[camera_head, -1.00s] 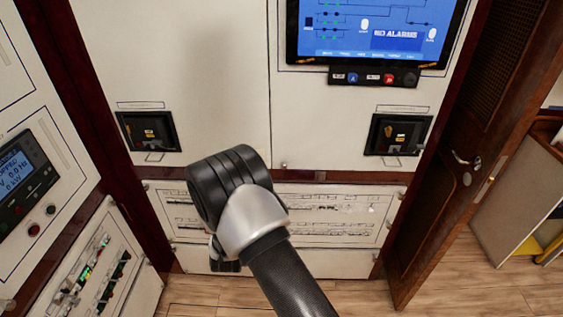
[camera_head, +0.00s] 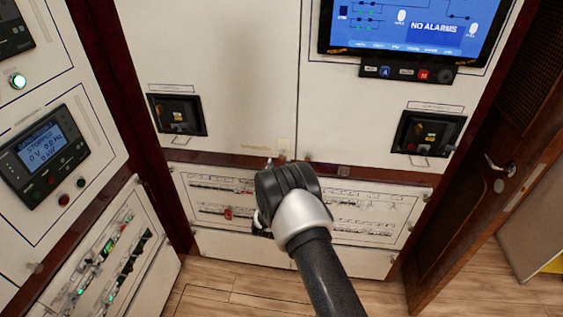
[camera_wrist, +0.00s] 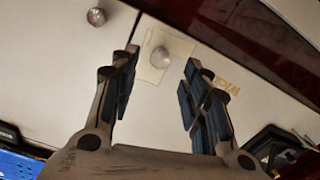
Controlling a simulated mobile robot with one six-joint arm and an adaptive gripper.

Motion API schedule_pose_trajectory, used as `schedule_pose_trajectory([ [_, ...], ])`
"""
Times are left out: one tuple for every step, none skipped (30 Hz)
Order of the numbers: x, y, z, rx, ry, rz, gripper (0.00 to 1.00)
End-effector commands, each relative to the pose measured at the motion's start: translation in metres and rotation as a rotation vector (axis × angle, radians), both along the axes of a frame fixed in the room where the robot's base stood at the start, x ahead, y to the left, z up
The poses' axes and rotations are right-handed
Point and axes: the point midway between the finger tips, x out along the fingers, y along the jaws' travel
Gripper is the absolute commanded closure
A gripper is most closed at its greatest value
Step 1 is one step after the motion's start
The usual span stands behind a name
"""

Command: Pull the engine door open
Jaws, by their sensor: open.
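A white cabinet door panel (camera_head: 214,60) stands upright at the left centre, and its seams look closed. At its lower right corner is a round metal knob (camera_wrist: 160,57) on a pale yellow patch (camera_head: 283,146). A small yellowish label (camera_head: 258,148) beside it is too blurred to read. My gripper (camera_wrist: 160,68) is open in the wrist view, with the knob between the lines of its two fingers and apart from both. In the head view the fingers are mostly hidden behind my wrist joint, just below the patch.
A second knob (camera_wrist: 96,16) sits on the neighbouring panel (camera_head: 350,105). A breaker panel (camera_head: 385,215) lies below, with a dark red rail above it. A screen (camera_head: 415,30) is at the upper right. A brown wooden door (camera_head: 470,190) stands ajar at right. Wood floor (camera_head: 235,285) shows in front.

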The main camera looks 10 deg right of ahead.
Motion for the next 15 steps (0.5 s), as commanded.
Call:
schedule_pose_trajectory([
  [0.01, -0.004, -0.002, 0.0, -0.003, -0.002, 0.57],
  [0.015, -0.006, -0.002, 0.001, -0.003, -0.002, 0.57],
  [0.021, -0.008, -0.002, 0.001, -0.002, -0.002, 0.57],
  [0.025, -0.009, -0.002, 0.001, -0.001, -0.002, 0.57],
  [0.029, -0.01, -0.002, 0.001, -0.002, -0.002, 0.57],
  [0.034, -0.012, -0.002, 0.001, -0.001, -0.002, 0.57],
  [0.037, -0.013, -0.001, 0.001, -0.002, -0.002, 0.57],
  [0.039, -0.013, -0.001, 0.001, -0.001, -0.002, 0.57],
  [0.042, -0.014, -0.001, 0.001, -0.001, -0.001, 0.57],
  [0.043, -0.015, -0.001, 0.001, -0.001, -0.001, 0.57],
  [0.044, -0.015, -0.001, 0.0, 0.001, -0.001, 0.57],
  [0.046, -0.015, -0.001, 0.0, 0.001, -0.001, 0.57],
  [0.046, -0.015, -0.001, -0.001, 0.001, 0.0, 0.57],
  [0.047, -0.015, -0.001, -0.001, 0.001, 0.0, 0.57],
  [0.047, -0.015, 0.0, -0.001, 0.001, 0.0, 0.57],
])
